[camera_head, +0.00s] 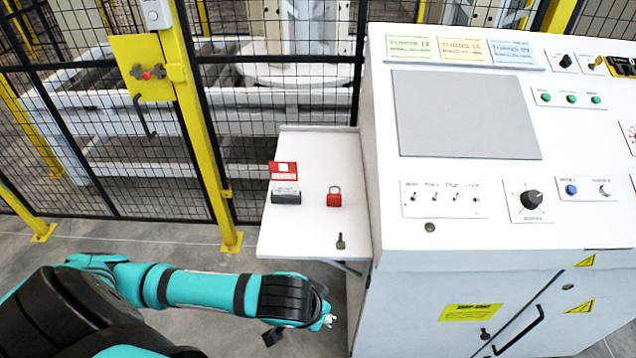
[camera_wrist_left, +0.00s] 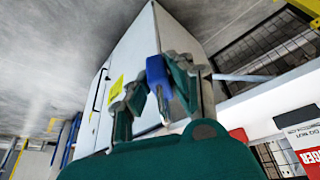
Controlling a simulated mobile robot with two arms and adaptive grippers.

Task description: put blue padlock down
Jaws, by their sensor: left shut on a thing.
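The blue padlock (camera_wrist_left: 157,72) shows between the fingers of my left gripper (camera_wrist_left: 160,90) in the left wrist view. The gripper is shut on it, and the fingers hide part of it. In the head view my left arm comes in from the left and its wrist end (camera_head: 310,318) is below the front edge of the white side shelf (camera_head: 300,232); the padlock cannot be made out there. My right gripper is in neither view.
The shelf's front left is bare. The white control cabinet (camera_head: 480,240) stands at right, the mesh fence (camera_head: 110,130) behind.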

